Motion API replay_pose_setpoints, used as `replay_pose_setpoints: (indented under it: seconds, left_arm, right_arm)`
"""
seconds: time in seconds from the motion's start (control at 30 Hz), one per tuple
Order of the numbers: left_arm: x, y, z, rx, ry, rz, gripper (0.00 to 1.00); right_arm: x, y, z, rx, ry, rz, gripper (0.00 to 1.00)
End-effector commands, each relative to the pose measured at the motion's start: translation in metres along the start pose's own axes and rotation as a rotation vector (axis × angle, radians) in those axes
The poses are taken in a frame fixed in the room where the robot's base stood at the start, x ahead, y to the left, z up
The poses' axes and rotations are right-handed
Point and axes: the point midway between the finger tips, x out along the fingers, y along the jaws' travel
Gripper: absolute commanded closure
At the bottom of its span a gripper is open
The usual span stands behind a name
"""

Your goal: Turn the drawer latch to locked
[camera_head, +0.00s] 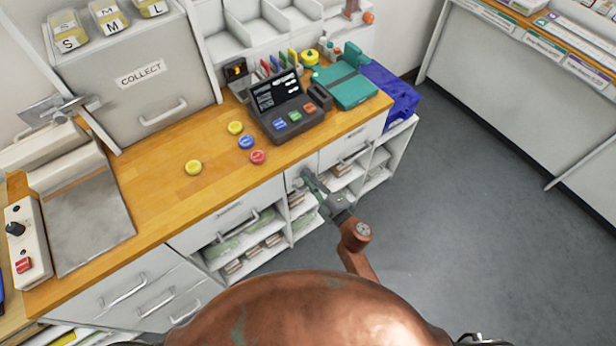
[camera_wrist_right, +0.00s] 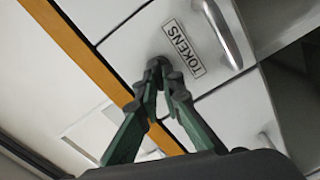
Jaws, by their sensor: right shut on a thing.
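The drawer front with the TOKENS label (camera_wrist_right: 184,48) and a bar handle (camera_wrist_right: 228,35) shows close up in the right wrist view. My right gripper (camera_wrist_right: 160,66) has its green-and-dark fingers closed together at that front, beside the label, near the counter edge. It is shut on the drawer latch, a small dark piece that the fingertips mostly cover. The latch's angle cannot be read. In the head view my right gripper (camera_head: 309,180) reaches the cabinet front below the counter edge, and the latch is hidden behind it. My left gripper is not in view.
Open shelves (camera_head: 255,250) with stacks lie below the drawers. The grey floor (camera_head: 470,200) to the right is clear.

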Motion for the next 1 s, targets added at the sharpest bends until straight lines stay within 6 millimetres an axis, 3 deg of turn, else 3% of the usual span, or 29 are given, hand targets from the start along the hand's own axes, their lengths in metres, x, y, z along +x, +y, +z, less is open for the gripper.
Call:
replay_pose_setpoints:
  seconds: [0.5,1.0]
  left_arm:
    - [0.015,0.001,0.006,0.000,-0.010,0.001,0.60]
    - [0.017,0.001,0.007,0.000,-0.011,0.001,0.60]
  right_arm:
    - [0.000,-0.004,0.000,-0.318,0.002,-0.002,1.00]
    - [0.000,-0.003,-0.001,-0.368,0.002,-0.002,1.00]
